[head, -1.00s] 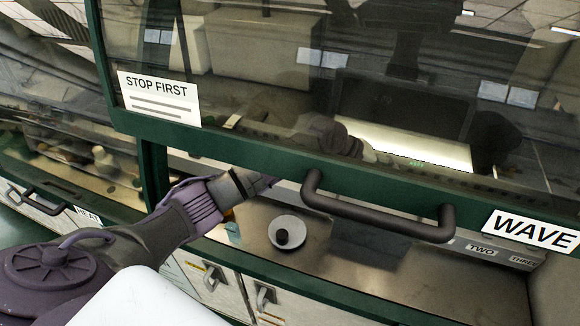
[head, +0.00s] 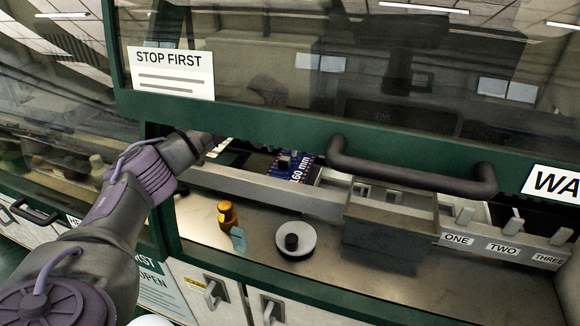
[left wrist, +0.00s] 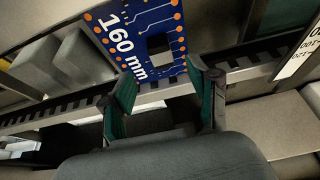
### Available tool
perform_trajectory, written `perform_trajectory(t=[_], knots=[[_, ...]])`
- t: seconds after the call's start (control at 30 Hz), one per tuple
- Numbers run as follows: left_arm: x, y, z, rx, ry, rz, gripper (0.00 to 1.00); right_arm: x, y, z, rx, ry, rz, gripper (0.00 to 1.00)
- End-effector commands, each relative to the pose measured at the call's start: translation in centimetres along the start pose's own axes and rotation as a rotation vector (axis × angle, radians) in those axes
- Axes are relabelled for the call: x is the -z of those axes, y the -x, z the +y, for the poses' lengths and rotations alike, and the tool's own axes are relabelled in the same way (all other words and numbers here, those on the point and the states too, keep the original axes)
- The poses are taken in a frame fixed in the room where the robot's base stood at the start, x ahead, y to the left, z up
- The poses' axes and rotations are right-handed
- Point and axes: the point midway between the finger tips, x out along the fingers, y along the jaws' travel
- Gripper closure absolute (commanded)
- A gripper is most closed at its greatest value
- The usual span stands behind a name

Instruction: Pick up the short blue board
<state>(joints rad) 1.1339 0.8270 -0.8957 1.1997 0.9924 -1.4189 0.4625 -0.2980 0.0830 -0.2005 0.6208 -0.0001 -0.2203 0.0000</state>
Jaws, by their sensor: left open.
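A blue board (head: 292,166) marked "160 mm" lies in the opening under the glass door, on or beside the toothed rail, partly hidden by the door's lower frame. In the left wrist view the same blue board (left wrist: 158,22), with orange dots and a dark square part, is just beyond my fingertips. My left gripper (left wrist: 164,80) is open and empty there, its two green-padded fingers pointing at the board's near edge without visibly holding it. In the head view its hand reaches under the door at the left, and its fingers are hard to make out. My right gripper is not in view.
The dark handle (head: 410,170) and green lower frame of the door hang above the opening. A metal rail (head: 262,188) runs across the front. A round white dish (head: 296,252) and an amber bottle (head: 227,214) stand on the metal shelf. Slots marked ONE, TWO, THREE are at right.

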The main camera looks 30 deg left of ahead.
Motion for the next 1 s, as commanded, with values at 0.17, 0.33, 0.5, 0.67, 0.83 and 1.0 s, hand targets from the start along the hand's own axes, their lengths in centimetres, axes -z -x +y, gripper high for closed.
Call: perform_trajectory(t=[0.17,0.33,0.5,0.67,0.83,1.0], knots=[[0.0,-1.8,0.0,0.0,0.002,0.0,0.4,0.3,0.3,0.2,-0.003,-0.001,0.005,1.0],[0.2,-3.0,0.0,0.001,0.002,-0.002,0.4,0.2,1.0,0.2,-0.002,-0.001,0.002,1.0],[0.4,-5.5,0.0,0.001,0.002,-0.001,0.4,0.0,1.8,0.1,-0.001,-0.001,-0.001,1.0],[0.3,-7.0,-0.1,0.0,0.002,0.0,0.4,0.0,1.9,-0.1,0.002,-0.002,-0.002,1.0],[0.3,-7.3,0.0,-0.001,0.001,0.002,0.4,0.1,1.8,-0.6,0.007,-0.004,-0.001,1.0],[0.3,-7.2,0.0,-0.001,0.001,0.002,0.53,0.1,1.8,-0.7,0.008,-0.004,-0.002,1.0]])
